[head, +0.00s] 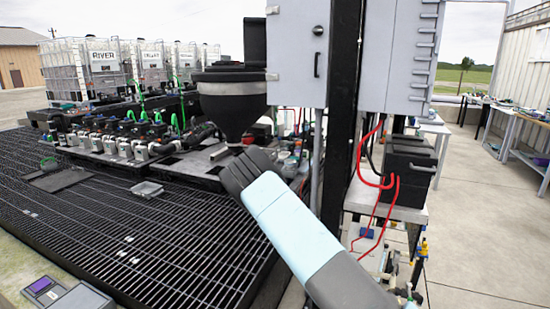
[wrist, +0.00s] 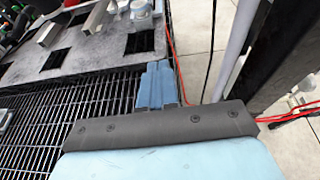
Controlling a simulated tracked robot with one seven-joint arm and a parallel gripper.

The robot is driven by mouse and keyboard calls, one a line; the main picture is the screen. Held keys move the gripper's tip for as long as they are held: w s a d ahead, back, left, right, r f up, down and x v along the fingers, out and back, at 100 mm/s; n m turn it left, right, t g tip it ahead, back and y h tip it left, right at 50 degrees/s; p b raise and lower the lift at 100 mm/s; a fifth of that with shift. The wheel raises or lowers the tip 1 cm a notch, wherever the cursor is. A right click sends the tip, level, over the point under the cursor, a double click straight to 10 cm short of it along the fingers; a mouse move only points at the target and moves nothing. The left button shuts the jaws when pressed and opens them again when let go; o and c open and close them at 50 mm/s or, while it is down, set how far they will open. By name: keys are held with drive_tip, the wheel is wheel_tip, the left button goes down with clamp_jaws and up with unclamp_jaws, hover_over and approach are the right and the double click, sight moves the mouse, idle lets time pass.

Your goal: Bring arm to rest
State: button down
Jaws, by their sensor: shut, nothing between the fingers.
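My arm (head: 290,222) reaches up from the bottom right of the head view, light blue with dark grey sections. Its dark end is in front of the grating's right edge, below the black hopper; my fingers cannot be made out there. In the wrist view my gripper (wrist: 156,84) shows as blue-grey fingers close together beyond a dark bolted band. It is shut and empty, seen over the grating and beside the edge of a grey plate. I cannot tell how far it is from them.
Black grating (head: 130,235) covers the left. A black hopper (head: 232,100) and grey cabinet (head: 297,50) stand close to the arm. Red cables (head: 385,183) hang by a dark post (head: 340,120). Concrete floor (head: 480,230) is open at right.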

drive_tip(key=s+d+r+m+g+h, duration=0.1)
drive_tip(key=s+d+r+m+g, duration=0.15)
drive_tip(key=d+r+m, duration=0.5)
drive_tip(key=s+d+r+m+g, duration=0.2)
drive_tip(key=s+d+r+m, duration=0.3)
drive_tip(key=s+d+r, duration=0.4)
drive_tip(key=s+d+r+m+g, duration=0.2)
drive_tip(key=s+d+r+m, duration=0.45)
drive_tip(key=s+d, duration=0.5)
drive_tip(key=s+d+r+m+g+y, duration=0.15)
drive_tip(key=s+r+m, duration=0.25)
drive_tip(key=s, duration=0.8)
drive_tip(key=s+r+m+y, duration=0.2)
drive_tip(key=s+r+m, duration=0.1)
drive_tip(key=s, duration=1)
drive_tip(key=s+a+f+m+y, duration=0.1)
drive_tip(key=s+a+m, duration=0.2)
drive_tip(key=s, duration=0.9)
drive_tip(key=s+a+f+m+y, duration=0.1)
drive_tip(key=s+a+f+m, duration=0.1)
drive_tip(key=s, duration=1)
drive_tip(key=shift+s+a+f+m, duration=0.25)
drive_tip(key=shift+s+a+m, duration=0.1)
drive_tip(key=shift+a+m, duration=0.05)
